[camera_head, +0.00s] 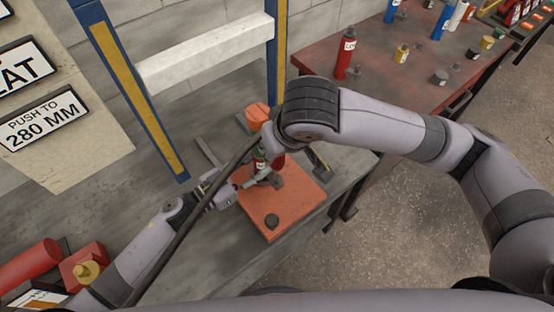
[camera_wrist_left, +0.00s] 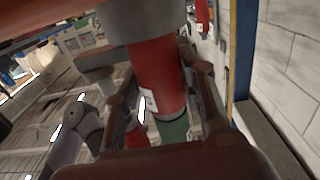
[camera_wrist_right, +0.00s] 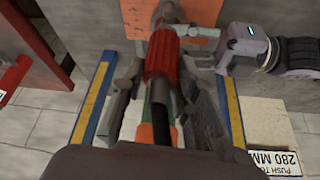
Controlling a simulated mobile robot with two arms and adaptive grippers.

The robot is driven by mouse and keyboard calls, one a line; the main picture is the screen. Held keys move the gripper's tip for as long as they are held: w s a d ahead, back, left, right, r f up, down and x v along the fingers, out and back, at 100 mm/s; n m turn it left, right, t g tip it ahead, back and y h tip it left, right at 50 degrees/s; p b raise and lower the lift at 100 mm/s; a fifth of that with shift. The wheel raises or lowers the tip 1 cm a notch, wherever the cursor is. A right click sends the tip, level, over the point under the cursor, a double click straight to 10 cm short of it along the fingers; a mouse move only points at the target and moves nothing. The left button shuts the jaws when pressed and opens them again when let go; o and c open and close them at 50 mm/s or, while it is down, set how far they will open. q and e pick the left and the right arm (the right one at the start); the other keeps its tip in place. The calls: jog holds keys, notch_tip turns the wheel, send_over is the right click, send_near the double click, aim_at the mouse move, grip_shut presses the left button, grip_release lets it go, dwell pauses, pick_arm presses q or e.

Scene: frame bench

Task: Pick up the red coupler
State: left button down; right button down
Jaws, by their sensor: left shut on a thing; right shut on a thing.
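The red coupler (camera_wrist_right: 162,55) shows in the right wrist view as a ribbed red piece between the fingers of my right gripper (camera_head: 265,160), which is shut on it. A green part and a dark hose show nearer the camera. My left gripper (camera_head: 252,184) is shut above the orange mat. In the left wrist view its fingers flank a red cylinder (camera_wrist_left: 156,75) with a grey collar and a green part (camera_wrist_left: 173,131). I cannot tell whether this cylinder and the ribbed piece are one body. In the head view my right arm and the grippers hide much of the red (camera_head: 279,161).
A blue and yellow frame (camera_head: 130,85) stands behind. A red table (camera_head: 400,95) with bottles is at the right. Red parts (camera_head: 82,266) lie at lower left.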

notch_tip(320, 180, up, 21)
jog(key=shift+r, duration=0.15)
pick_arm(q)
jog(key=c, duration=1)
grip_release()
jog(key=shift+o, duration=0.2)
jog(key=shift+a, duration=0.1)
jog(key=v, duration=1.2)
